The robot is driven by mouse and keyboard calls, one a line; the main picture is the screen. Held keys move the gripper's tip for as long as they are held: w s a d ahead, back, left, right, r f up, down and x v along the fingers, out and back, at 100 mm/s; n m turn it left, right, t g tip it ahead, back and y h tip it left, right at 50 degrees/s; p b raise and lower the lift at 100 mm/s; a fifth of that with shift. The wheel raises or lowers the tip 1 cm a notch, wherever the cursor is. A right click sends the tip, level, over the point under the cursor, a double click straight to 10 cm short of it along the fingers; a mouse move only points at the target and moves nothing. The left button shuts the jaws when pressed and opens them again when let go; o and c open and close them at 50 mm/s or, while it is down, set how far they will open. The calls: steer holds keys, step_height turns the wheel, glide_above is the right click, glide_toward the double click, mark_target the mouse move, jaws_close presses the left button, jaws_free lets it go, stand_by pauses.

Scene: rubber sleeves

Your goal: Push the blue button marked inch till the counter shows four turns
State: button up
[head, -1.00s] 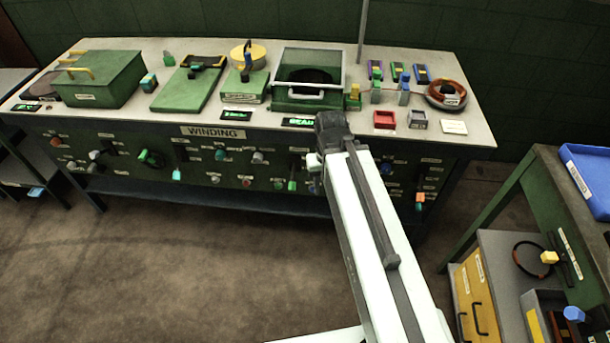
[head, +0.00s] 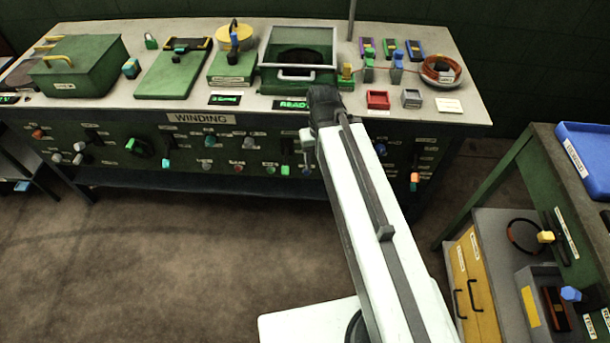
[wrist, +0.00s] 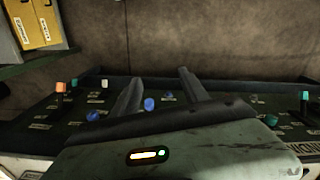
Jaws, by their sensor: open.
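My gripper (wrist: 160,77) is open in the wrist view, its two dark fingers apart over the control panel. A round blue button (wrist: 150,103) shows between the fingers, with a small label beside it. A second blue button (wrist: 92,116) sits to the left of the fingers. Their labels are too small to read, so I cannot tell which is marked inch, nor whether a finger touches one. In the head view, a blue button (head: 380,149) shows just right of my arm, which hides my fingers. A green-lit display (head: 224,99) stands on the bench; its figures are not clear.
The winding bench (head: 455,121) has several knobs and levers on its front. A second display (head: 293,104) reads READY. A green-framed clear cover (head: 300,45) stands behind it. A yellow drawer cabinet (head: 473,285) and blue tray (head: 590,160) are at right. Floor before the bench is clear.

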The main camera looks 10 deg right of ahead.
steer(key=shift+c, duration=0.3)
jaws_close()
steer(key=shift+d, duration=0.1)
stand_by(1.2)
